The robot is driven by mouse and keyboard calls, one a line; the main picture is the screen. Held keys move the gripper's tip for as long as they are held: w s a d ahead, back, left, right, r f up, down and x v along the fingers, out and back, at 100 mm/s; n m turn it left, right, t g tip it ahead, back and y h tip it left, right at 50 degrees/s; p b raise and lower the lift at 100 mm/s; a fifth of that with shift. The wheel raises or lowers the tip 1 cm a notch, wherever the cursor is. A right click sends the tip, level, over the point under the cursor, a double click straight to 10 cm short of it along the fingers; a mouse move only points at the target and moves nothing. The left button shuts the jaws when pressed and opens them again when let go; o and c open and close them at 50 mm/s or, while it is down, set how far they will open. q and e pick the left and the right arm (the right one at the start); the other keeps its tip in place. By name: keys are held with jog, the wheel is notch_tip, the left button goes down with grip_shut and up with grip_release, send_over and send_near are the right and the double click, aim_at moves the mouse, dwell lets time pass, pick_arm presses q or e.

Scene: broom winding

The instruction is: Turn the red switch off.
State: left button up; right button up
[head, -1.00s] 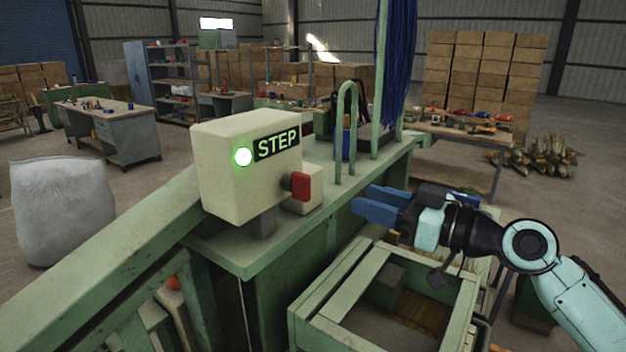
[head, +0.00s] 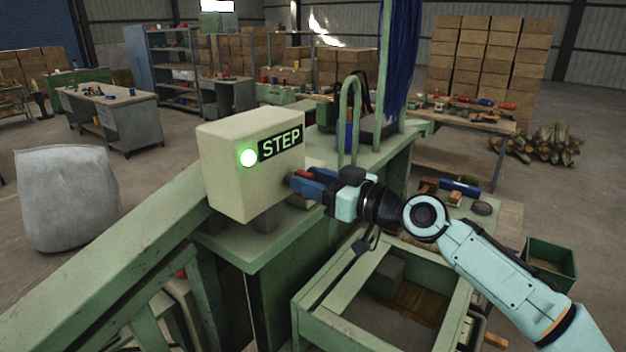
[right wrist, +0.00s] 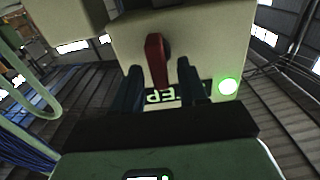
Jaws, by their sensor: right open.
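The red switch (head: 304,174) sticks out from the side of the cream control box (head: 226,172), mostly hidden behind my right gripper (head: 298,184) in the head view. The box shows a lit green lamp (head: 248,158) and a STEP label (head: 281,144). In the right wrist view, which shows the label upside down, the red switch (right wrist: 156,62) is a lever in line with the gap between my open fingers (right wrist: 159,80). I cannot tell whether they touch it. My left gripper is not in view.
The box stands on a green machine bench (head: 245,248). A green hooped post (head: 349,115) and hanging blue bristles (head: 399,60) rise behind my gripper. A green open-topped wooden frame (head: 320,302) lies below my right arm. A white sack (head: 66,198) stands at left.

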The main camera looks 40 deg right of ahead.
grip_shut()
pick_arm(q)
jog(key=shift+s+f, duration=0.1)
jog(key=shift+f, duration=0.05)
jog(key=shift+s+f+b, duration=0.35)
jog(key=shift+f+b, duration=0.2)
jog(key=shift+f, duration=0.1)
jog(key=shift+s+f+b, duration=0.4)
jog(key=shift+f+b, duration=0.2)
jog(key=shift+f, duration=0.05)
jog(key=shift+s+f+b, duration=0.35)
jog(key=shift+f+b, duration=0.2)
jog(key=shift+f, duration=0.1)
pick_arm(e)
jog(key=shift+w+d+f+m, duration=0.1)
jog(key=shift+d+f+m, duration=0.1)
jog(key=shift+m, duration=2.75)
jog(key=shift+w+d+f+m, duration=0.1)
jog(key=shift+d+f+m, duration=0.15)
jog(key=shift+m, duration=2.75)
jog(key=shift+d+f+m, duration=0.15)
jog(key=shift+f+m, duration=0.05)
jog(key=shift+m, duration=2.75)
grip_release()
